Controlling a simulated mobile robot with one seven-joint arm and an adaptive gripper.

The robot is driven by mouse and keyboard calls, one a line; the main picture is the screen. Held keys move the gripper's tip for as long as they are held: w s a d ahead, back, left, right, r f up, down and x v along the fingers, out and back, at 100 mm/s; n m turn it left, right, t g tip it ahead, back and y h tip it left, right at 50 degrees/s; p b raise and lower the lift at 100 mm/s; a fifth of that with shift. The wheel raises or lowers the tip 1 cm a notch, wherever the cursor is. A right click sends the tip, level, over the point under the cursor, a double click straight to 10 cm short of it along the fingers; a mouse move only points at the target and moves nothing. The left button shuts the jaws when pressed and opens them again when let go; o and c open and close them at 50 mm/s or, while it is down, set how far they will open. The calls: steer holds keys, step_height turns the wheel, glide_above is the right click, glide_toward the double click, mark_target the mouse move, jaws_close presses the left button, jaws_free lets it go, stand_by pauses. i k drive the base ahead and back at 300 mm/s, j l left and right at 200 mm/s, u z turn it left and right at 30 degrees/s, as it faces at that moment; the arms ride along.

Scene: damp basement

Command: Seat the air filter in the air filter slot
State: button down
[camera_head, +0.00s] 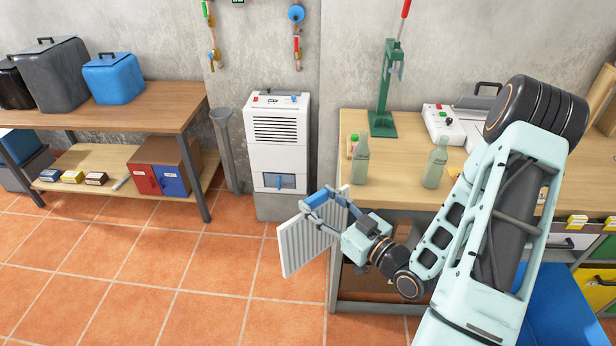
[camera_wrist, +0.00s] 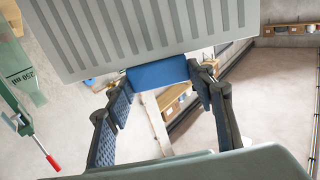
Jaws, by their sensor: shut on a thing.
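The air filter (camera_head: 304,245) is a pale, ribbed flat panel with a blue grip block along one edge. My gripper (camera_head: 327,208) is shut on the blue block and holds the filter in the air, tilted, in front of the workbench's left end. In the wrist view, my gripper (camera_wrist: 160,85) has a finger on either side of the blue block, and the filter (camera_wrist: 150,25) fills the top. A white cabinet unit (camera_head: 278,145) with dark louvres and a blue window low down stands behind. I cannot tell which opening is the air filter slot.
A workbench (camera_head: 395,192) stands on the right, with two glass bottles (camera_head: 361,160) and a green press (camera_head: 385,115) on it. A wooden shelf table (camera_head: 130,110) with bins is on the left. The tiled floor (camera_head: 190,260) is clear between them.

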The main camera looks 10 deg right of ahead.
mark_target(278, 141)
steer(key=i+j+z, duration=0.1)
steer(key=i+j, duration=0.25)
steer(key=i+j+z, duration=0.1)
steer(key=i+j, duration=0.25)
steer(key=i+j+z, duration=0.1)
steer(key=i+j, duration=0.25)
steer(key=j, duration=0.15)
steer(key=i+j, duration=0.35)
steer(key=i+j+z, duration=0.15)
steer(key=i+j, duration=0.15)
steer(key=j, duration=0.25)
